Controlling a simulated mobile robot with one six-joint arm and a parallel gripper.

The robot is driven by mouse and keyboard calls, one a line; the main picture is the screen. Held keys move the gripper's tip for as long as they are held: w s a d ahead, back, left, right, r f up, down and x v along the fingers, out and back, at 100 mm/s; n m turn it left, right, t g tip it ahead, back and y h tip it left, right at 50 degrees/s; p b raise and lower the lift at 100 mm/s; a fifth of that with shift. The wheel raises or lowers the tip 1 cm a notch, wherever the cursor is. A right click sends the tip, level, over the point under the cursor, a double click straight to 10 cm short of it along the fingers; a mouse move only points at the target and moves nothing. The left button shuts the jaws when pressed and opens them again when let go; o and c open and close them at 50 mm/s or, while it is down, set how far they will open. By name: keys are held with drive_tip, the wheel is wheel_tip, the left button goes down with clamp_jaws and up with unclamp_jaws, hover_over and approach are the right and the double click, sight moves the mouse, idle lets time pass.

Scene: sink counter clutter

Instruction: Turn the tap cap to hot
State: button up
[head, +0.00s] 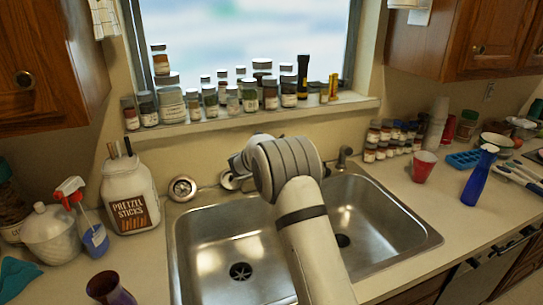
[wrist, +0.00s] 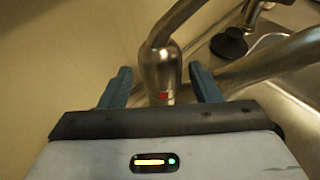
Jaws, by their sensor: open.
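The tap cap (wrist: 160,68) is a shiny metal dome with a small red mark near its lower end. A curved metal bar rises from it toward the upper right in the wrist view. My gripper (wrist: 160,72) is open, with one blue finger on each side of the cap. A gap shows between the cap and each finger, wider on the left. In the head view my arm covers most of the tap behind the sink, and my fingertips are hidden there.
The steel double sink (head: 205,222) lies below my arm. A pretzel jar (head: 131,198) and spray bottle (head: 94,235) stand left. A red cup (head: 424,167) and blue bottle (head: 479,178) stand right. Several spice jars line the window sill (head: 215,122).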

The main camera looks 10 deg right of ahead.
drive_tip(key=shift+p+x, duration=0.55)
drive_tip(key=shift+x, duration=1.75)
